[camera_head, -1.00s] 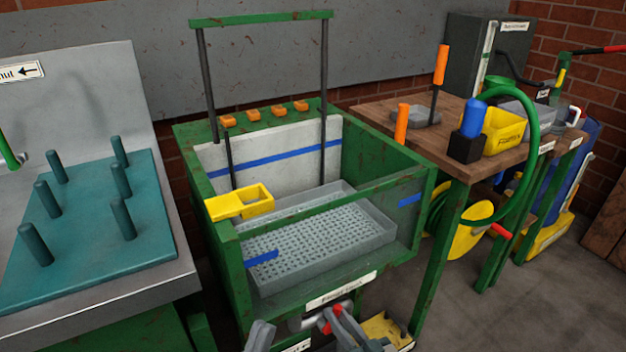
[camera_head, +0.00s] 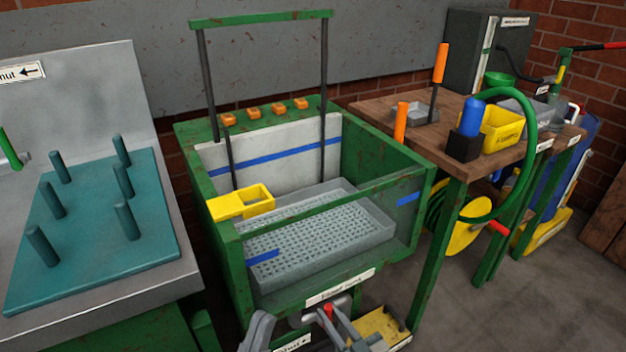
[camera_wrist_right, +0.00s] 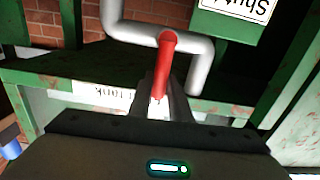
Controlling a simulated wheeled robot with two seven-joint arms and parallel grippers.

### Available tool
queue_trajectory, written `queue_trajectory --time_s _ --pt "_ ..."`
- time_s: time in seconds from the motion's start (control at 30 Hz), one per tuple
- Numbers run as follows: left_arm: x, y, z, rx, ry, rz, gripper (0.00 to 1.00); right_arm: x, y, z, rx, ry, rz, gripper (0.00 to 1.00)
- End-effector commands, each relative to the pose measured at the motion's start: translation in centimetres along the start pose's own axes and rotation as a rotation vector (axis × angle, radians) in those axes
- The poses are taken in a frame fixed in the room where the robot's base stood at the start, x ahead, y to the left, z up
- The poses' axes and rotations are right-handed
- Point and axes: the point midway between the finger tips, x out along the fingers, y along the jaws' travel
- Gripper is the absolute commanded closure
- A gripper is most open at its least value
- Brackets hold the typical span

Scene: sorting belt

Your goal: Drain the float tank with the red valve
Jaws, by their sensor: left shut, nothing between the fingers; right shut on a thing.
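The float tank (camera_head: 290,292) is a green open box with a blue line on its pale back wall and a perforated grey tray (camera_head: 320,232) inside. I cannot tell whether it holds water. Below its front is a grey drain pipe with the red valve (camera_head: 328,310). In the right wrist view the red valve handle (camera_wrist_right: 163,68) runs from the pipe (camera_wrist_right: 135,32) down to my right gripper (camera_wrist_right: 160,100), which is shut on its end. In the head view my right gripper (camera_head: 345,330) is below the tank. My left gripper (camera_head: 260,328) is shut and empty, to its left.
A yellow holder (camera_head: 225,206) sits on the tank's left rim. A teal peg board (camera_head: 85,235) lies on the left bench. A wooden table (camera_head: 385,108) with a yellow bin (camera_head: 503,130) and a green hose (camera_head: 532,130) stands right. A yellow tray (camera_head: 385,325) is below the tank.

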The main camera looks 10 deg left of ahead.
Motion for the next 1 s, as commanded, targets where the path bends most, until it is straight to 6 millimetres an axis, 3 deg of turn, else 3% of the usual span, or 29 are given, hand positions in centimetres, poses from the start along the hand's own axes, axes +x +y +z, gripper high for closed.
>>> queue_trajectory --time_s 0.07,0.1,0.2,0.63,1.0 --pt "0.0 0.0 0.0 0.000 0.000 0.000 1.00 -0.1 -0.3 0.2 0.000 -0.002 -0.004 1.00" --pt "0.0 0.0 0.0 0.000 0.000 0.000 1.00 -0.1 -0.3 0.2 0.000 -0.002 -0.004 0.78" --pt "0.0 0.0 0.0 0.000 0.000 0.000 1.00 0.0 -0.3 0.1 0.001 -0.002 -0.003 0.54" --pt "0.2 0.0 -0.2 0.000 0.000 0.000 1.00 -0.4 -0.1 0.0 0.001 0.000 -0.001 0.53" --pt "1.2 0.1 -1.1 0.000 0.000 0.000 1.00 -3.3 -0.1 -0.1 0.002 0.000 -0.001 0.53"
